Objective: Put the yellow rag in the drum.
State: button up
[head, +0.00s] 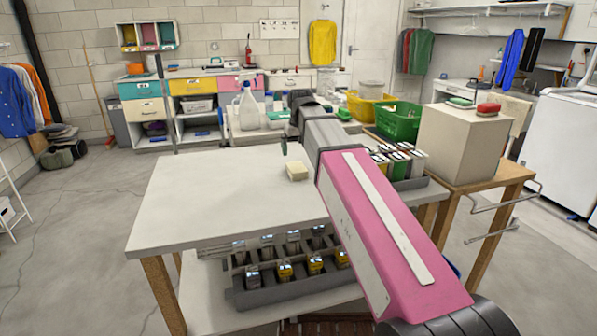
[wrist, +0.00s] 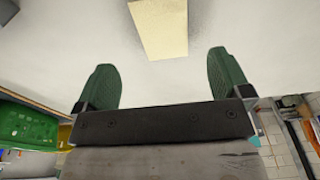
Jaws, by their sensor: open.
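A small pale yellow block-like piece, possibly the yellow rag folded up (head: 297,171), lies on the white table top (head: 215,200). In the wrist view the pale yellow piece (wrist: 160,28) sits just beyond my fingertips, centred between them. My gripper (wrist: 162,62) is open, with two green fingers apart and nothing between them. In the head view my arm hides most of the gripper; one green finger shows above the table, behind the piece. I cannot make out a drum for certain; a white appliance (head: 562,150) stands at the right edge, its opening not visible.
A green basket (head: 399,121) and yellow basket (head: 368,106) stand at the table's far right. A white jug (head: 248,108) is at the back. A pale box (head: 462,145) stands on a wooden stand at right. A yellow cloth (head: 322,42) hangs on the back wall. The table's left half is clear.

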aim_at(297, 167)
jog(key=shift+w+a+f, duration=0.15)
jog(key=shift+w+f, duration=0.05)
jog(key=shift+f, duration=1.2)
jog(key=shift+w+a+f, duration=0.1)
jog(key=shift+w+f, duration=0.05)
jog(key=shift+f, duration=1.3)
jog(key=shift+w+a+f, duration=0.15)
jog(key=shift+w+f, duration=0.05)
jog(key=shift+f, duration=1.2)
jog(key=c, duration=1.1)
jog(key=shift+o, duration=0.2)
jog(key=shift+r, duration=0.15)
